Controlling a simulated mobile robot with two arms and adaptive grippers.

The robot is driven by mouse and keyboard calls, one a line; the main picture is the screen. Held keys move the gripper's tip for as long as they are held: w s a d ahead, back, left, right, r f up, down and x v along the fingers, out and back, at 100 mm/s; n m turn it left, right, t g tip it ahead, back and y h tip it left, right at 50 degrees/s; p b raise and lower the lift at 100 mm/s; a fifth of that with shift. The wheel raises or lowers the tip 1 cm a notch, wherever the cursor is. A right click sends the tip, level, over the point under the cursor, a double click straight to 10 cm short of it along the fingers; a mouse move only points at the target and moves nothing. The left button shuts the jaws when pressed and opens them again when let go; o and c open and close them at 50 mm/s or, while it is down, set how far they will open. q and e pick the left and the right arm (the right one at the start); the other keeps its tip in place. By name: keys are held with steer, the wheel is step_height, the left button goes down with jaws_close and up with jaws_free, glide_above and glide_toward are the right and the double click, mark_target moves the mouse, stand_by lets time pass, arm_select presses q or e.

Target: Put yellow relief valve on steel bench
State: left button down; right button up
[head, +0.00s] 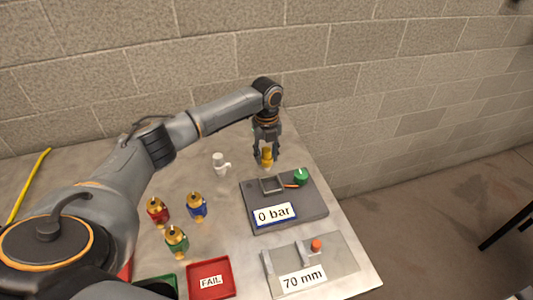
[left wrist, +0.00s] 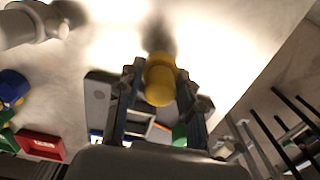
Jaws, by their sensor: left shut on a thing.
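The yellow relief valve (head: 266,157) is between the fingers of my left gripper (head: 267,151), upright, at the back of the steel bench (head: 330,258). In the left wrist view the yellow valve (left wrist: 161,80) sits between the two fingertips, and my left gripper (left wrist: 160,90) is shut on it. I cannot tell whether its base touches the bench. My right gripper is not in view.
The gauge block reading 0 bar (head: 318,208) stands just in front of the gripper. A white fitting (head: 220,163) stands to the left. Red (head: 157,212), blue (head: 197,208) and green (head: 176,242) valves stand nearer. A red FAIL tray (head: 228,265) and 70 mm gauge (head: 340,270) lie in front.

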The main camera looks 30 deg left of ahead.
arm_select(q)
steer(key=c, duration=0.9)
jaws_free()
steer(key=shift+f, duration=0.1)
steer(key=shift+o, duration=0.2)
steer(key=shift+r, duration=0.3)
step_height(320, 180, up, 11)
steer(key=shift+f+b, duration=0.2)
steer(key=shift+b, duration=0.7)
steer(key=shift+r, duration=0.55)
